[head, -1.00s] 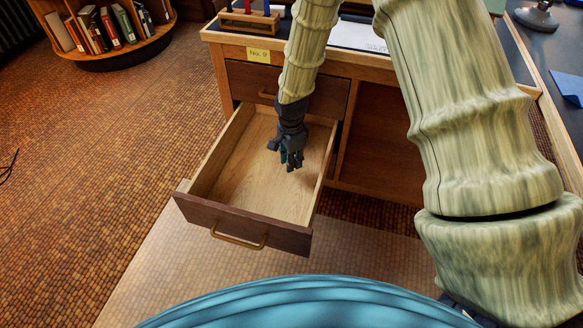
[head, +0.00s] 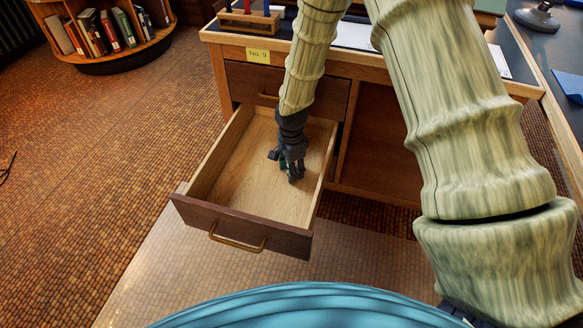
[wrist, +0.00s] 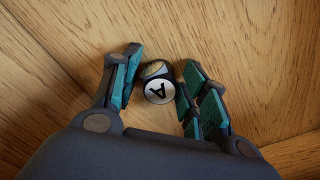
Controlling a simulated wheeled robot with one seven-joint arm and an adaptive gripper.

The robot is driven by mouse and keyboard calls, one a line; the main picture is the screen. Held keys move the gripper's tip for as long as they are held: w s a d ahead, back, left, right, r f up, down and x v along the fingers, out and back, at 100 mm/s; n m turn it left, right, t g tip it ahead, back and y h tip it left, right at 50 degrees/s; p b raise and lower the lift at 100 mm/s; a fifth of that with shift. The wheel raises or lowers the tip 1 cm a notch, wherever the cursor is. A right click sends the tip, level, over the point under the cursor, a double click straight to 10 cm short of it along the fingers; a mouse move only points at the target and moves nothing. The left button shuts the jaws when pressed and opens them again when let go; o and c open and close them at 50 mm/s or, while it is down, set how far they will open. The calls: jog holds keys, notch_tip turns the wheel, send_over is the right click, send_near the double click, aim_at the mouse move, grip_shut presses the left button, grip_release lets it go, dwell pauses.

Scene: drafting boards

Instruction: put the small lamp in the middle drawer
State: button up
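The open drawer (head: 240,183) is pulled out of the wooden desk, below a shut drawer (head: 262,84). Its pale wooden inside is bare apart from what is at my gripper. My gripper (head: 288,172) points down inside it, near its right side. In the wrist view, a small dark round thing with a white disc marked "A" (wrist: 158,91), apparently the small lamp, is between the fingers (wrist: 160,82). Narrow gaps show on both sides of it, so the fingers look open around it. Its lower part is hidden, and the head view does not show it clearly.
The desk top (head: 307,45) holds a pen rack (head: 247,20) and papers. A "No. 9" label (head: 258,55) is on the desk front. An open compartment (head: 385,140) lies right of the drawers. A round bookshelf (head: 120,50) stands far left. The floor left of the drawer is clear.

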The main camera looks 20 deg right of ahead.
jog(key=shift+r, duration=0.1)
notch_tip(320, 180, up, 12)
jog(key=p, duration=0.4)
dwell(0.4)
